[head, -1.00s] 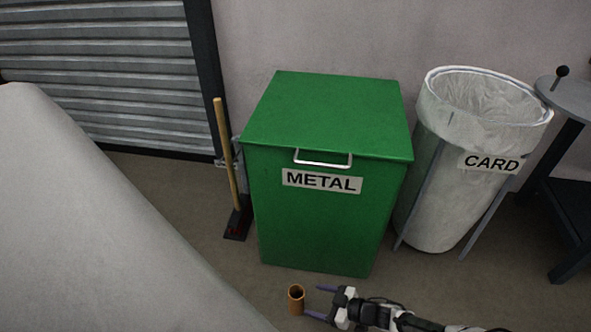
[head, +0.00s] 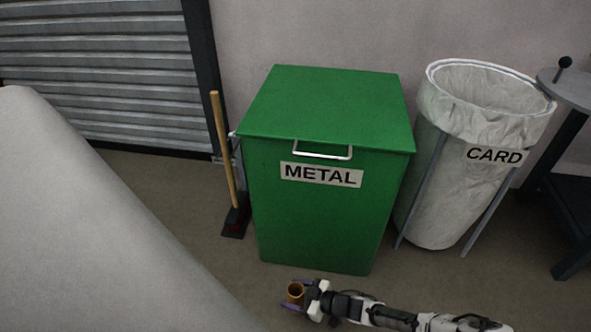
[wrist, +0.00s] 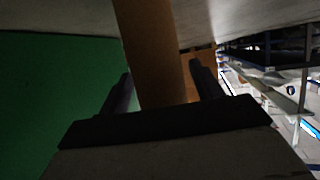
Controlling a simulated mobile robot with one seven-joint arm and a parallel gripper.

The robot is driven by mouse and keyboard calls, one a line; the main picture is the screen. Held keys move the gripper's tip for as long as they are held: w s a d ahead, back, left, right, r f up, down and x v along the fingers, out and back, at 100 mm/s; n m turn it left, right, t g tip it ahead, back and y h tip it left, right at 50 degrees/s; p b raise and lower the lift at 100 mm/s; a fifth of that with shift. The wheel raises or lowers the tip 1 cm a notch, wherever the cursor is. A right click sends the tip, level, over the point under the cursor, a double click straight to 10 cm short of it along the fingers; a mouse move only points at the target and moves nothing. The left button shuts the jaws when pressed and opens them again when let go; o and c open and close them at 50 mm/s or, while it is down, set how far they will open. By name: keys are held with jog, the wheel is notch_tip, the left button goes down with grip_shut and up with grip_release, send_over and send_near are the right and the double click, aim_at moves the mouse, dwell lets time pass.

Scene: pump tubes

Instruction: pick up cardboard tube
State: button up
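The cardboard tube (head: 295,291) is a short brown open-topped cylinder. It stands upright on the floor in front of the green METAL bin in the head view. My gripper (head: 292,294) reaches it from the right, with one purple finger on the far side and one on the near side. In the wrist view the brown tube (wrist: 150,50) lies between my two dark fingers (wrist: 160,92). A gap shows on at least the right side, so the fingers look open around it. Whether either finger touches it is hard to tell.
The green METAL bin (head: 315,215) with a closed lid stands just behind the tube. A large grey surface (head: 70,220) fills the left foreground.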

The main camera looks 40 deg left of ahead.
jog(key=c, duration=0.9)
jog(key=shift+o, duration=0.2)
jog(key=shift+r, duration=0.1)
notch_tip(320, 180, up, 20)
jog(key=p, duration=1.3)
